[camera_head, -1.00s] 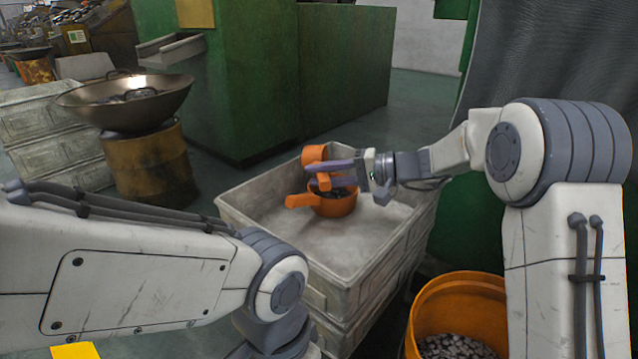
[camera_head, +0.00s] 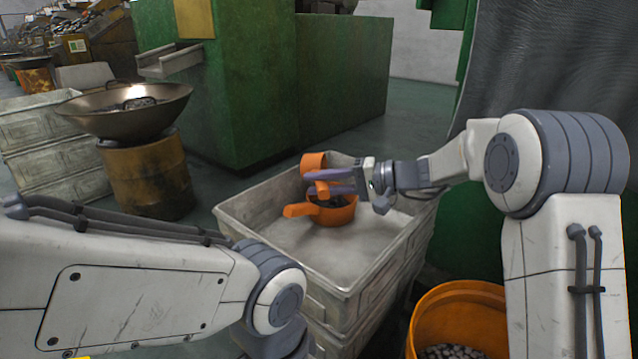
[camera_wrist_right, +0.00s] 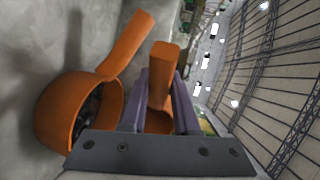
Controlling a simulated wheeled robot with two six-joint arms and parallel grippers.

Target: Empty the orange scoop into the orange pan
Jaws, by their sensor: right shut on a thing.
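The orange pan (camera_head: 338,215) sits in a grey-white crate, its handle to the left, with dark pieces inside. The orange scoop (camera_head: 313,161) is above the pan's far left side. My right gripper (camera_head: 314,183) has its purple fingers shut on the scoop's handle. In the right wrist view, the scoop's handle (camera_wrist_right: 161,75) stands between the fingers, and the pan (camera_wrist_right: 57,115) is to the left. I cannot see inside the scoop or tell whether it holds anything. My left arm comes in at the lower left, with its gripper out of view.
The crate (camera_head: 245,232) has bare floor around the pan. An orange bucket (camera_head: 462,307) with grey pieces stands at the lower right. A wok (camera_head: 125,122) on a rusty drum (camera_head: 150,175) is at the left. A green machine (camera_head: 230,95) is behind.

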